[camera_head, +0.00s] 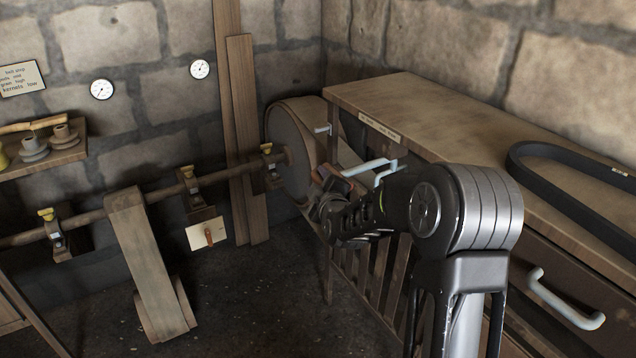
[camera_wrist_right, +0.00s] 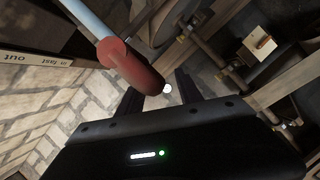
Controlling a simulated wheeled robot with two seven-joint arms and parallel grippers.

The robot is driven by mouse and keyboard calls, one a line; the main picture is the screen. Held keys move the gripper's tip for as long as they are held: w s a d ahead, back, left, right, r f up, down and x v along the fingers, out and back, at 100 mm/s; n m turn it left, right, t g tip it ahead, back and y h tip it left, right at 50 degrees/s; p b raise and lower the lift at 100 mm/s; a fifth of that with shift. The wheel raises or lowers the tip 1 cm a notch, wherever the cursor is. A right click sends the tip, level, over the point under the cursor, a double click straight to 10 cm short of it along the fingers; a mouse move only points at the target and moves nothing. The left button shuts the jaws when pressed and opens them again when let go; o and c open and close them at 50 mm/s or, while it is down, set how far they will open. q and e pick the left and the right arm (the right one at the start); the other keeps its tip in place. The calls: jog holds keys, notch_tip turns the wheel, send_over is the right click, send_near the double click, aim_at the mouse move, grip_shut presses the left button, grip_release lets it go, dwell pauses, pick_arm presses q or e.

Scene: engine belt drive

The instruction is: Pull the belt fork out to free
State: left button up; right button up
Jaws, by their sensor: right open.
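The belt fork's handle shows in the right wrist view as a pale blue rod with a dark red grip (camera_wrist_right: 130,66). The red grip's end lies between or just above the fingertips of my right gripper (camera_wrist_right: 160,92); I cannot tell whether they touch. The fingers stand apart. In the head view my right gripper (camera_head: 330,196) is at the front of the wooden bench, beside a pale blue bar (camera_head: 370,168). The arm hides part of that area. A flat belt wheel (camera_head: 288,135) stands behind it. My left gripper is not in view.
A wooden bench (camera_head: 440,115) carries a loose black belt (camera_head: 570,195) and a drawer handle (camera_head: 565,305). A shaft (camera_head: 90,217) with bearings runs along the wall, with a hanging belt (camera_head: 148,265) on it. The floor (camera_head: 240,290) in the middle is clear.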

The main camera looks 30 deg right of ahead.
jog(key=v, duration=0.7)
jog(key=shift+s, duration=0.3)
jog(key=shift+a, duration=0.1)
